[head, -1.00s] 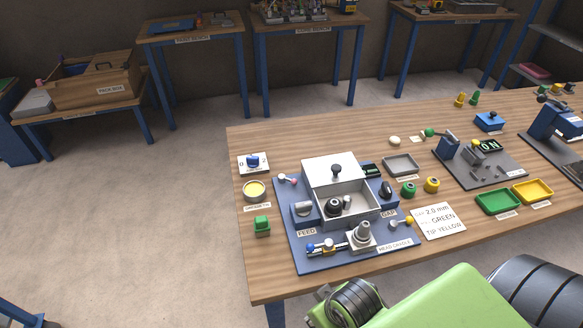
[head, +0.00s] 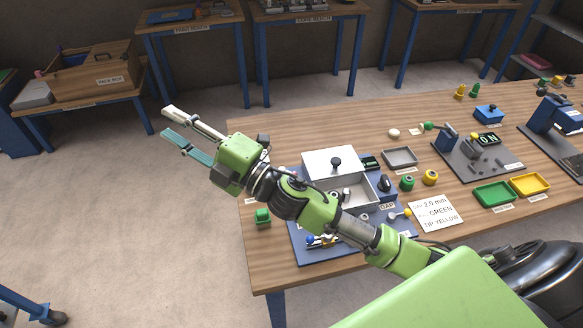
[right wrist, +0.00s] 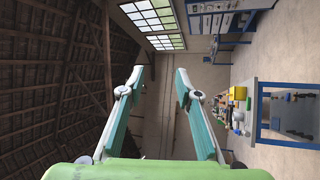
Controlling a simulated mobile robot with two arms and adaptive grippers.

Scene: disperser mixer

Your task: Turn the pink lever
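The disperser mixer stands on the wooden table in the head view, with a blue base (head: 312,256) and a white housing (head: 328,160). My right arm passes over its left and front parts. The pink-tipped lever, at the base's back left a second ago, is now hidden behind my arm. My right gripper (head: 168,123) is open and empty, beyond the table's left edge and well left of the mixer. In the right wrist view the gripper (right wrist: 160,75) shows two spread fingers with nothing between them. My left gripper is not in view.
A lever with a yellow tip (head: 406,213) is at the mixer's right, near a note card (head: 437,212). Grey (head: 400,157), green (head: 494,195) and yellow (head: 530,184) trays lie to the right.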

